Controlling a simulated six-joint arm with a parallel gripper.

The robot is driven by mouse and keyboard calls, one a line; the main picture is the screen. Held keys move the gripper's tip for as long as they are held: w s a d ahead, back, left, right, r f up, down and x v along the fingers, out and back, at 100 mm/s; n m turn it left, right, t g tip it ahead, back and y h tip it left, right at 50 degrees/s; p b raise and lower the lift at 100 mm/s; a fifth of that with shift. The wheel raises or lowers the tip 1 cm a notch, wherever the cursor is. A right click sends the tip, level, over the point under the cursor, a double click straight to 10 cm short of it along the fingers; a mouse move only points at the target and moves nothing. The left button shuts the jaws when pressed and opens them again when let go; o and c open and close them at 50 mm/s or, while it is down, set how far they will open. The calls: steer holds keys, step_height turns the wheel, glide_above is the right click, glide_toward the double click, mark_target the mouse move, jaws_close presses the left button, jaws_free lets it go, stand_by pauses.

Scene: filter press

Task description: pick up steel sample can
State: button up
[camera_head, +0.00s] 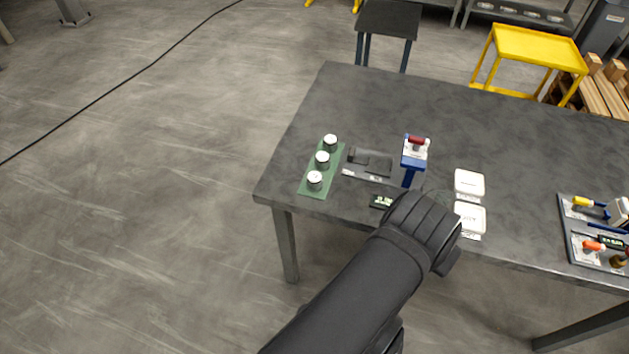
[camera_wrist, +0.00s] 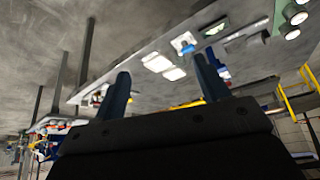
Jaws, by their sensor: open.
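Three small steel cans with pale lids stand in a row on a green mat (camera_head: 334,170) at the left end of the grey table. They are the near can (camera_head: 314,181), the middle can (camera_head: 322,160) and the far can (camera_head: 330,143). Cans (camera_wrist: 294,15) also show at the top right corner of the wrist view. My gripper (camera_wrist: 164,80) is open, with two dark blue fingers apart and nothing between them. In the head view my black arm reaches over the table's front edge, right of the cans, and its fingers are hidden there.
A dark tray (camera_head: 370,162) lies right of the mat, with a blue stand (camera_head: 413,165) beside it. White square dishes (camera_head: 469,183) stand farther right. A tool board (camera_head: 575,240) lies at the right. The table (camera_head: 500,140) is clear at the back.

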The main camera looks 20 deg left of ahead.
step_height(320, 180, up, 3)
steer(key=w+d, duration=0.2)
steer(key=w, duration=0.1)
steer(key=n+g+y, duration=0.2)
steer(key=n+g, duration=0.3)
steer(key=n, duration=1.7)
glide_above(314, 176)
step_height(314, 176, down, 6)
step_height(314, 176, down, 12)
steer(key=shift+a+r, duration=0.1)
steer(key=shift+r, duration=0.05)
steer(key=shift+w+d+f, duration=0.1)
steer(key=shift+f, duration=1.2)
steer(key=shift+d+f, duration=0.1)
steer(key=shift+f, duration=1.2)
steer(key=shift+c, duration=0.5)
steer(key=c, duration=1)
